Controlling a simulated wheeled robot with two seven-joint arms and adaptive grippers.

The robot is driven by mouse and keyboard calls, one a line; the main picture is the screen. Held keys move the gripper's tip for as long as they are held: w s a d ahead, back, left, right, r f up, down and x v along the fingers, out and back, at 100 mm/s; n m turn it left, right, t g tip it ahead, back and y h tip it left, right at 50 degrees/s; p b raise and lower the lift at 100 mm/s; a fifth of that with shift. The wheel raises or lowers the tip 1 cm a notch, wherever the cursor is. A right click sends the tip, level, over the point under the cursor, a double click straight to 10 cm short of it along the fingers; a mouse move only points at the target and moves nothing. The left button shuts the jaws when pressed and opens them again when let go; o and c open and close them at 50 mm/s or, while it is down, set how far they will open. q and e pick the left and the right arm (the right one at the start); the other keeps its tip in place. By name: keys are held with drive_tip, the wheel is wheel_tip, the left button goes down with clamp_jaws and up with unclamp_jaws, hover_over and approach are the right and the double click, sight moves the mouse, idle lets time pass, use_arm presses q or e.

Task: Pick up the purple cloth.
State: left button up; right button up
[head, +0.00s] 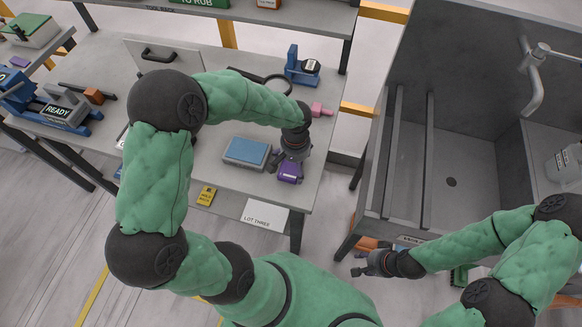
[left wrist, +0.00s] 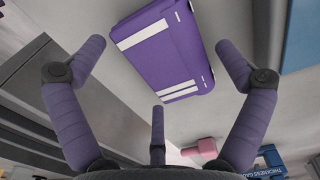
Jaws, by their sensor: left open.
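The purple cloth (head: 289,173) lies on the grey stone slab near its right front part, to the right of a blue block. In the left wrist view it is a folded purple piece (left wrist: 175,60) with white stripes, lying flat beyond the fingers. My left gripper (head: 281,163) is right at the cloth in the head view, covering part of it.
A blue block (head: 246,152) lies left of the cloth. A pink piece (head: 320,109) and a blue gauge stand (head: 302,66) are behind it. A white card reading "LOT THREE" (head: 265,215) is at the front edge. A grey sink (head: 455,150) stands to the right.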

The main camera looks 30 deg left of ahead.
sight(295, 166)
use_arm(q)
drive_tip(key=shift+r, duration=0.1)
drive_tip(key=shift+c, duration=0.3)
drive_tip(key=c, duration=1)
drive_tip(key=shift+o, duration=0.2)
drive_tip(key=shift+r, duration=0.55)
wheel_tip(295, 166, up, 3)
drive_tip(key=shift+f+p, duration=0.2)
drive_tip(key=shift+p, duration=0.5)
drive_tip(key=s+d+r+p, duration=0.1)
drive_tip(key=s+d+r, duration=0.2)
drive_tip(key=s+d+r+p, duration=0.1)
drive_tip(key=s+d+r, duration=0.1)
drive_tip(key=d+r, duration=0.1)
drive_tip(key=s+d+r+p, duration=0.1)
drive_tip(key=s+d+r, duration=0.2)
drive_tip(key=d, duration=0.2)
drive_tip(key=shift+s+r, duration=0.15)
drive_tip(key=shift+s, duration=0.15)
